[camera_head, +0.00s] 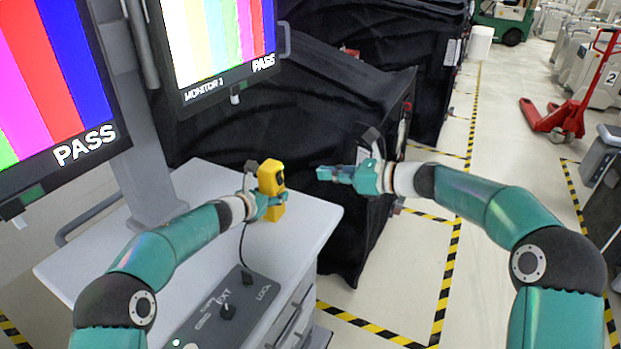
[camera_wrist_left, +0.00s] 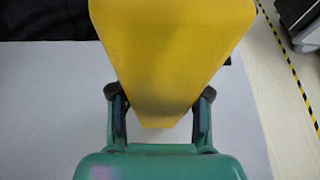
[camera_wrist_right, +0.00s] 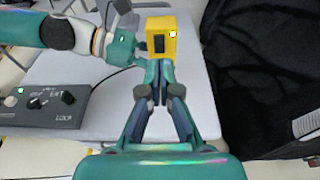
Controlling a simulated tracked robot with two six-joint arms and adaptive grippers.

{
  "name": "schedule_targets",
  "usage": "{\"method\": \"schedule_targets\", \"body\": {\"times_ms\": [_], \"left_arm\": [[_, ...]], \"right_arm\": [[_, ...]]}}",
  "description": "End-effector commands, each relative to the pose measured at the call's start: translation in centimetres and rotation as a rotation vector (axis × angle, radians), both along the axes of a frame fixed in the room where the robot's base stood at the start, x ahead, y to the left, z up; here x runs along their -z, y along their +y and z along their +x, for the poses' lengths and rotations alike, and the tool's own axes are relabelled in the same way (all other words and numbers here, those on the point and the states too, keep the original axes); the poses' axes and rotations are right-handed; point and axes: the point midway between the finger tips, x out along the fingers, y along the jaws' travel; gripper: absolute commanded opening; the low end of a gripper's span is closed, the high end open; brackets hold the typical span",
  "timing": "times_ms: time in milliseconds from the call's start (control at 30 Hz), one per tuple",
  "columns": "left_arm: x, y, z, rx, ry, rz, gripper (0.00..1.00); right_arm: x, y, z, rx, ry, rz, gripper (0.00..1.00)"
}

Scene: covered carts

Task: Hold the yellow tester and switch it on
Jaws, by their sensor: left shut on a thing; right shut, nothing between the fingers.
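The yellow tester (camera_head: 271,178) is upright above the white cart top, held in my left gripper (camera_head: 268,200), which is shut on it. In the left wrist view the tester (camera_wrist_left: 170,55) fills the space between the fingers (camera_wrist_left: 160,122). My right gripper (camera_head: 330,174) is shut and empty, to the right of the tester and apart from it in the head view.
The white cart (camera_head: 310,215) carries a control panel (camera_head: 225,312) with knobs and a cable. Two monitors with colour bars, one left (camera_head: 60,90) and one behind (camera_head: 220,45), stand over it. Black covered carts (camera_head: 300,110) are behind. A red pallet jack (camera_head: 555,115) stands at right.

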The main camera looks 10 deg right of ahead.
Motion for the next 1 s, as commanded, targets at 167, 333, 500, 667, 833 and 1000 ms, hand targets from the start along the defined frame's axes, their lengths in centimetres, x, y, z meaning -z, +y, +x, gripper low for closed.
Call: {"method": "schedule_targets", "body": {"times_ms": [167,333,500,667,833,1000], "left_arm": [[-0.01,0.00,0.00,0.000,0.000,0.000,0.03],[-0.03,0.00,0.02,0.000,0.000,0.000,0.03],[-0.03,0.01,0.01,0.000,0.000,0.000,0.03],[-0.03,0.01,0.01,-0.001,0.000,0.000,0.52],[-0.03,0.01,0.01,-0.001,-0.001,0.000,0.77],[-0.03,0.01,0.01,0.000,-0.001,-0.001,0.77]], "right_arm": [[-1.06,-1.30,-0.88,0.001,0.000,-0.001,0.00],[-1.26,-1.52,-1.08,-0.001,0.002,0.000,0.00],[-1.25,-1.51,-1.06,0.000,0.001,0.000,0.00],[-1.25,-1.50,-1.04,0.000,0.001,0.000,0.00],[-1.25,-1.50,-1.04,0.000,0.001,0.000,0.00],[-1.24,-1.49,-1.04,0.000,0.001,0.000,0.00]]}}
